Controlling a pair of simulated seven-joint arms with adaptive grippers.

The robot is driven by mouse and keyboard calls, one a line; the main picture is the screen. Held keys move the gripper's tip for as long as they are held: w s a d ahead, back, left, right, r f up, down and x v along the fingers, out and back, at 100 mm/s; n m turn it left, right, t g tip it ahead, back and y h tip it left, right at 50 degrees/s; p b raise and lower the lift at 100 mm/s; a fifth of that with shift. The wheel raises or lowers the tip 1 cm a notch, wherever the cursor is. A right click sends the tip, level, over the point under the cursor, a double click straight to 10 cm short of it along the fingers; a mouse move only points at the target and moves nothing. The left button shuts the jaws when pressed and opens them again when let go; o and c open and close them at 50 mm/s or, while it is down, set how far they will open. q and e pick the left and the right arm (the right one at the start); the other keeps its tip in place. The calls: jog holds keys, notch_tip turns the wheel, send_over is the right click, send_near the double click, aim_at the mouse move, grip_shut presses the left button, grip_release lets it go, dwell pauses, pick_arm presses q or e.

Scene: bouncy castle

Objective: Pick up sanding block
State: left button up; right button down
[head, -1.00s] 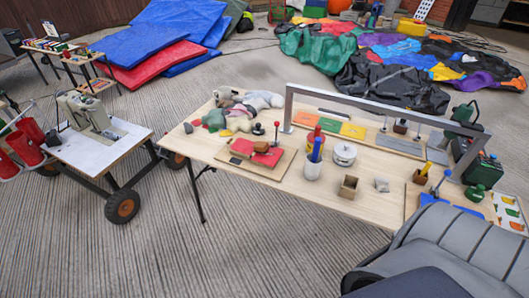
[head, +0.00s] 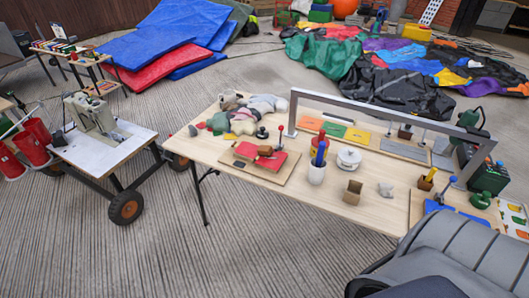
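A wooden work table (head: 300,197) stands in the middle of the head view. On its left half, a small brown block-like object (head: 265,151) lies on a red pad (head: 262,164) on a wooden board. It may be the sanding block, but it is too small to be sure. A small pale grey lump (head: 385,189) lies apart, right of an open brown box (head: 352,192); I cannot tell its kind. Neither of my grippers shows in the head view.
A white cup (head: 317,172) with tools and a round white tin (head: 348,158) stand mid-table. A grey metal frame (head: 385,105) arches over the table's back. A large grey ribbed shape (head: 450,255) fills the lower right.

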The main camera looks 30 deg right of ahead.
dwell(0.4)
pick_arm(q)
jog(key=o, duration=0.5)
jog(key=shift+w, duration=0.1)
